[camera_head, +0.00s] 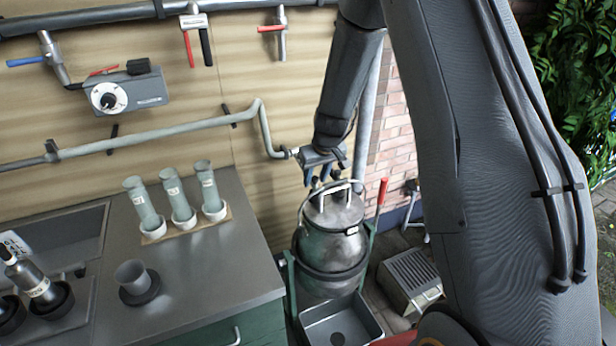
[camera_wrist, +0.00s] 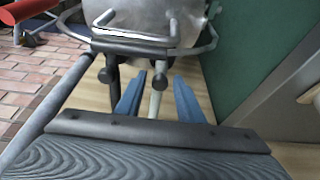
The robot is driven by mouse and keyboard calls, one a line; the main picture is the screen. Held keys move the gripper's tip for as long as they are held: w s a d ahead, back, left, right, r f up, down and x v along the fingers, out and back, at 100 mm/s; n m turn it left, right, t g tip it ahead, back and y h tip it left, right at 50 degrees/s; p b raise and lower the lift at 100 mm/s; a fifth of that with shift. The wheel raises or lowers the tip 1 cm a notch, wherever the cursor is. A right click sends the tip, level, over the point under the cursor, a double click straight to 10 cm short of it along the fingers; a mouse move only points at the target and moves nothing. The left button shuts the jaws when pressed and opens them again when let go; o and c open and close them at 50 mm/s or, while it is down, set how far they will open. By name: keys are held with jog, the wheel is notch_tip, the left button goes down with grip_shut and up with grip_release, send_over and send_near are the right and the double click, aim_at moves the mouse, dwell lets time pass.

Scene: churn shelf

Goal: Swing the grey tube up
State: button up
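A grey tube (camera_head: 366,112) stands upright against the wall, just right of my forearm and partly hidden by it. In the wrist view a grey tube (camera_wrist: 48,118) slants along the left side, outside my fingers. A second grey tube (camera_head: 160,134) runs along the wall, bends down and ends by my gripper; I cannot tell which is meant. My gripper (camera_head: 320,180) points down over the metal churn (camera_head: 333,240). Its two blue fingers (camera_wrist: 158,98) are apart, with a thin pale rod showing between or beyond them. I see no grip on either tube.
The churn's handle (camera_head: 335,188) is close below my fingers. A counter (camera_head: 215,250) with several cups stands left. A valve box (camera_head: 128,92) and lever taps hang on the wall. A grey crate (camera_head: 410,280) stands on the bricks right of the churn.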

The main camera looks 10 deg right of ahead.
jog(key=c, duration=0.7)
jog(key=shift+w+r+p, duration=0.2)
jog(key=shift+r+p, duration=1.1)
jog(key=shift+r, duration=0.5)
jog(key=shift+w+a+r+p, duration=0.1)
jog(key=shift+w+r+p, duration=0.1)
jog(key=shift+r+p, duration=0.4)
jog(key=shift+w+a+r+p, duration=0.1)
jog(key=shift+w+r+p, duration=0.2)
jog(key=shift+r, duration=0.65)
jog(key=shift+w+a+r+p, duration=0.1)
jog(key=shift+w+r+p, duration=0.35)
jog(key=shift+r, duration=0.25)
jog(key=shift+w+r+p, duration=0.3)
jog(key=shift+r+p, duration=0.15)
jog(key=shift+r, duration=0.25)
